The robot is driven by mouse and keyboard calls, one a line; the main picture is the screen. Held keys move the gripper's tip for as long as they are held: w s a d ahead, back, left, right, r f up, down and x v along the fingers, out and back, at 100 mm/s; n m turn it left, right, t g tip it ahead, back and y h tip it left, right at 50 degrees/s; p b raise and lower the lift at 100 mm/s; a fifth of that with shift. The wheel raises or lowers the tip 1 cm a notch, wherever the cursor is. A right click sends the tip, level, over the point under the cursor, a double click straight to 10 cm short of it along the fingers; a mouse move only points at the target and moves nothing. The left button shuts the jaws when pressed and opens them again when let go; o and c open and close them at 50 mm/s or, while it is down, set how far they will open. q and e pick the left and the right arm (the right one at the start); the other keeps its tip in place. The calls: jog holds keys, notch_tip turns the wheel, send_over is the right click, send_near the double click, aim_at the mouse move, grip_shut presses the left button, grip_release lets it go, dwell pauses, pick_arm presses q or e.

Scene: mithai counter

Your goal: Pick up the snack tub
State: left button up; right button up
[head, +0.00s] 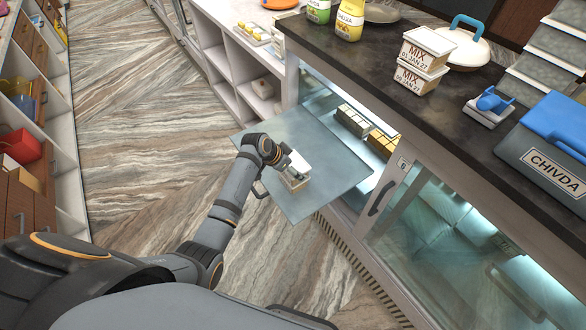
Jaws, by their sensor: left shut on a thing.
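My left gripper (288,170) is in the middle of the view, at the end of the arm reaching in from the lower left. It is shut on a small pale snack tub (297,184) with a white lid, partly hidden by the fingers. The tub overlaps the bluish glass door panel in the picture. Two similar tubs stand stacked on the dark counter, an upper tub (425,49) and a lower tub (418,78), both labelled MIX. My right gripper is not in view.
The bluish glass door (322,150) stands open out from the lit display case, where sweets (381,142) sit. The dark counter (395,90) holds bottles, a white pot (464,48), and a blue-lidded CHIVDA bin (548,155). Open floor (130,130) lies to the left.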

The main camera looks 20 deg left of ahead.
pick_arm(q)
jog(key=shift+r, duration=0.1)
jog(key=shift+r+b, duration=0.3)
jog(key=s+r+b, duration=0.1)
jog(key=s+r, duration=0.3)
jog(key=s+a+r+b, duration=0.1)
jog(key=s+r, duration=0.3)
jog(key=s, duration=0.1)
jog(key=s+r+b, duration=0.1)
jog(key=s+r, duration=0.3)
jog(key=s, duration=0.1)
jog(key=shift+a+r, duration=0.1)
jog(key=shift+a, duration=0.2)
